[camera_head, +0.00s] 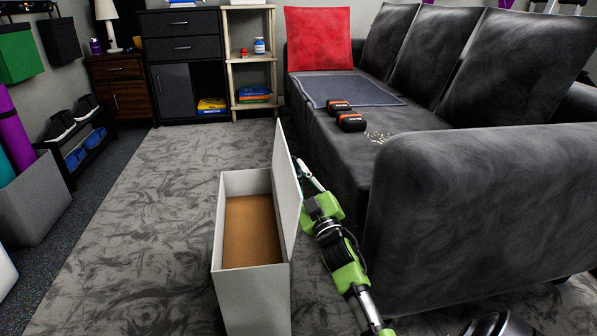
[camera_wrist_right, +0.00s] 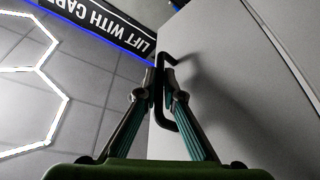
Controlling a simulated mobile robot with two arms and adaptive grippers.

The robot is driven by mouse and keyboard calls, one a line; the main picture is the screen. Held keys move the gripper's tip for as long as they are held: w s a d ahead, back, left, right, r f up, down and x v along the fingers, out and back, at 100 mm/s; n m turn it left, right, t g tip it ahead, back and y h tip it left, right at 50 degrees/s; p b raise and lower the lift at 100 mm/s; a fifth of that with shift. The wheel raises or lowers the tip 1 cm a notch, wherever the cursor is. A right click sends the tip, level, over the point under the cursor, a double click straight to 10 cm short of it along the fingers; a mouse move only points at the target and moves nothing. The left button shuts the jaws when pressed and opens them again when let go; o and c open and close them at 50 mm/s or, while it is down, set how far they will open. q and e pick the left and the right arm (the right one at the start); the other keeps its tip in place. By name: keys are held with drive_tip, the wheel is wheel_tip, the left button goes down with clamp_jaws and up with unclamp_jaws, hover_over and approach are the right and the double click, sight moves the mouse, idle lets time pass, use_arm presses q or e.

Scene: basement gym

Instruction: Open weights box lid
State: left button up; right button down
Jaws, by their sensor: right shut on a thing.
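The weights box (camera_head: 252,295) is a long white box standing on the carpet in the head view, with a bare brown bottom inside. Its white lid (camera_head: 287,190) stands up roughly vertical along the box's right side, so the box is open at the top. My right gripper (camera_head: 303,170) is on the outer side of the lid, partly hidden behind it. In the right wrist view my right gripper (camera_wrist_right: 160,80) is shut on a dark bar handle (camera_wrist_right: 168,98) fixed to the pale lid (camera_wrist_right: 235,80). My left gripper is not in view.
A dark sofa (camera_head: 430,200) stands close to the right of the box and my right arm. On its seat are two black-and-orange weights (camera_head: 345,118), a grey mat (camera_head: 350,90) and a red cushion (camera_head: 318,40). Carpet left of the box is clear. A shoe rack (camera_head: 75,150) stands farther left.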

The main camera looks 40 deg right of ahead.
drive_tip(key=shift+a+f, duration=0.1)
drive_tip(key=shift+f, duration=0.05)
drive_tip(key=c, duration=2.4)
unclamp_jaws()
drive_tip(key=shift+c, duration=0.2)
drive_tip(key=v, duration=1.2)
